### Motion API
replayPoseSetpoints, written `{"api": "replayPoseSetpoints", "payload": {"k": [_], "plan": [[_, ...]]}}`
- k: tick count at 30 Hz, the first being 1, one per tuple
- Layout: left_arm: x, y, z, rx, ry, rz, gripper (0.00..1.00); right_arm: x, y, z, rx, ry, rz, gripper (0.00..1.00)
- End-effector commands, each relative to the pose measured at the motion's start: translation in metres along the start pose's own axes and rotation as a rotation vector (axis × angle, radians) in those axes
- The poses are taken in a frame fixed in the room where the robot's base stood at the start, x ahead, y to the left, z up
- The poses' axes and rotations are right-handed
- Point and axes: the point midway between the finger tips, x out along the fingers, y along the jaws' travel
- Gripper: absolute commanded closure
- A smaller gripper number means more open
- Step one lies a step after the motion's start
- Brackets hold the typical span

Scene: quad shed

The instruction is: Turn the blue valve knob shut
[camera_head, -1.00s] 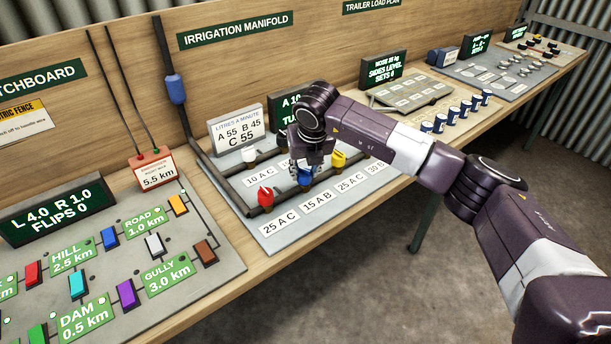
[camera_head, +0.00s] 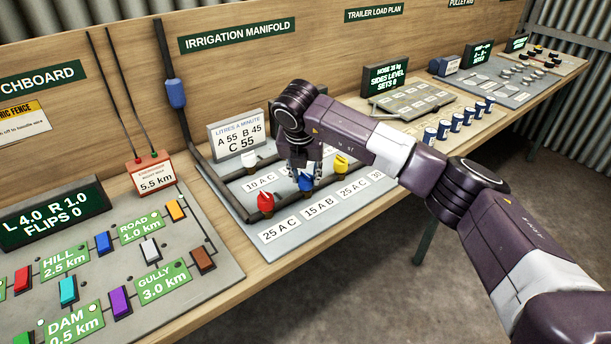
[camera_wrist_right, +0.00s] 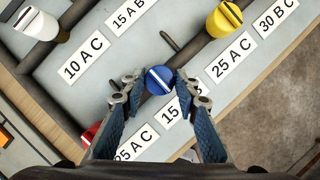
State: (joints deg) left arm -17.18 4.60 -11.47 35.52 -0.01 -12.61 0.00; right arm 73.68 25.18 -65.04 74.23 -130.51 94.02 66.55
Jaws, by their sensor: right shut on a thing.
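The blue valve knob (camera_head: 306,185) is on the irrigation manifold, between the red knob (camera_head: 266,202) and the yellow knob (camera_head: 341,163), above the "15 A B" label. My right gripper (camera_head: 306,172) points down over it, with its fingers at the knob. In the right wrist view the blue knob (camera_wrist_right: 159,80) has a white line across its top, slightly tilted. The fingertips of my right gripper (camera_wrist_right: 158,86) close on it from both sides. The fingers partly hide the knob in the head view. My left gripper is not in view.
A white knob (camera_head: 249,160) stands behind on the manifold, near a dark pipe. The flow card (camera_head: 238,136) reads A 55, B 45, C 55. A green display behind is mostly hidden by my arm. The switchboard (camera_head: 110,262) fills the left. Blue cups (camera_head: 444,129) stand to the right.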

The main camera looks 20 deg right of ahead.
Motion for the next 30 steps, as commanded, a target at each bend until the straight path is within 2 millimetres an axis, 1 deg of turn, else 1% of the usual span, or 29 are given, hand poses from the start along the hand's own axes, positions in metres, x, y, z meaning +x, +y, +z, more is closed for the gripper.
{"api": "replayPoseSetpoints", "payload": {"k": [5, 6, 10, 18, 21, 23, 25, 30], "plan": [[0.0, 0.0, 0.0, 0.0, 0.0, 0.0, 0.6, -0.001, 0.0, 0.002, 0.002, -0.004, 0.001, 0.96], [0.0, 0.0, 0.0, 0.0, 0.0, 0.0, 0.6, -0.001, 0.0, 0.002, 0.002, -0.004, 0.002, 0.69], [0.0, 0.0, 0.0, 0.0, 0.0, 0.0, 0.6, -0.001, 0.0, 0.001, 0.001, -0.003, 0.001, 0.55], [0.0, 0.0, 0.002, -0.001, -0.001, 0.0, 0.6, -0.001, 0.0, 0.001, -0.001, -0.001, 0.001, 0.54], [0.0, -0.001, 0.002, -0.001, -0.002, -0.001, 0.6, -0.006, 0.0, 0.001, -0.001, -0.002, 0.002, 0.54], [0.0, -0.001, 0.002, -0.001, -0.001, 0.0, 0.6, -0.013, 0.001, 0.001, -0.001, -0.004, 0.004, 0.54], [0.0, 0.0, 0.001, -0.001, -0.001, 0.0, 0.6, -0.024, 0.001, 0.002, -0.002, -0.005, 0.003, 0.54], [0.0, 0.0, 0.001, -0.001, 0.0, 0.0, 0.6, -0.061, 0.001, 0.002, -0.001, -0.006, 0.005, 0.54]]}}
